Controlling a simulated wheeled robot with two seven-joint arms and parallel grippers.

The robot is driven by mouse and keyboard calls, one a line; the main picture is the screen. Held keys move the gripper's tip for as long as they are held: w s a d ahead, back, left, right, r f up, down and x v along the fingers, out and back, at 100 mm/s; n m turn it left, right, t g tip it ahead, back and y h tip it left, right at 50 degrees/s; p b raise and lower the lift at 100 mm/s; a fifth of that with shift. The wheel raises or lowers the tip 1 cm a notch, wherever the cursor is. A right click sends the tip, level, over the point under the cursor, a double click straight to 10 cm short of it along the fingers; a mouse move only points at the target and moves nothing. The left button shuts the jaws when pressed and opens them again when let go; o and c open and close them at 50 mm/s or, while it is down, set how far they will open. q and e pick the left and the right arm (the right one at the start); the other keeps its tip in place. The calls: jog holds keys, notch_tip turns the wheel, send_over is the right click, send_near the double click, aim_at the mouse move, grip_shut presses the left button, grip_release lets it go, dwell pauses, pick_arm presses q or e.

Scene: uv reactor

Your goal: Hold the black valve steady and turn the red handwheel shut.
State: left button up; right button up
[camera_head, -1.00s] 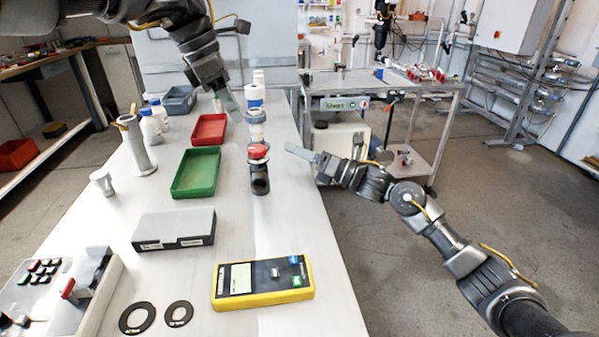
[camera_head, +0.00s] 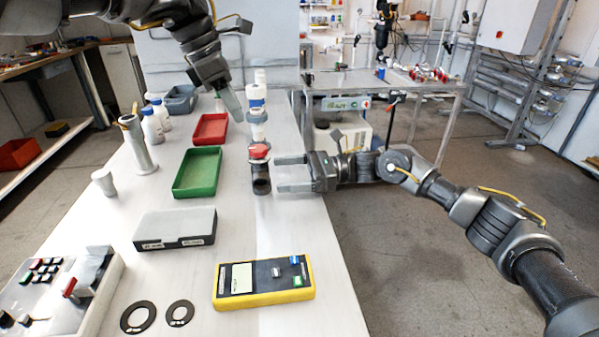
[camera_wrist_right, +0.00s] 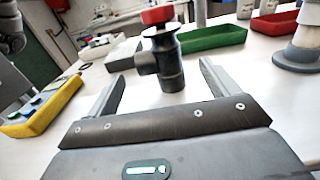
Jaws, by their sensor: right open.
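The black valve (camera_head: 261,181) stands upright on the white bench, with the red handwheel (camera_head: 259,151) on top. In the right wrist view the valve body (camera_wrist_right: 170,68) shows a side port on its left, and the handwheel (camera_wrist_right: 157,15) is above it. My right gripper (camera_head: 277,174) is open just right of the valve, one finger further back and one nearer. The valve appears ahead of and between the fingertips, with no contact visible. My left gripper (camera_head: 236,108) points down behind the valve, left of the white-and-grey column (camera_head: 256,118); its jaw opening is unclear.
Green (camera_head: 197,173) and red (camera_head: 210,129) trays lie left of the valve. A dark grey box (camera_head: 175,229), a yellow meter (camera_head: 264,282) and two black rings are nearer. The bench's right edge runs below my right gripper. Bare bench lies between valve and meter.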

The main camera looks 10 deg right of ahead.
aim_at(252, 176)
jog(key=a, duration=0.7)
jog(key=shift+a, duration=0.4)
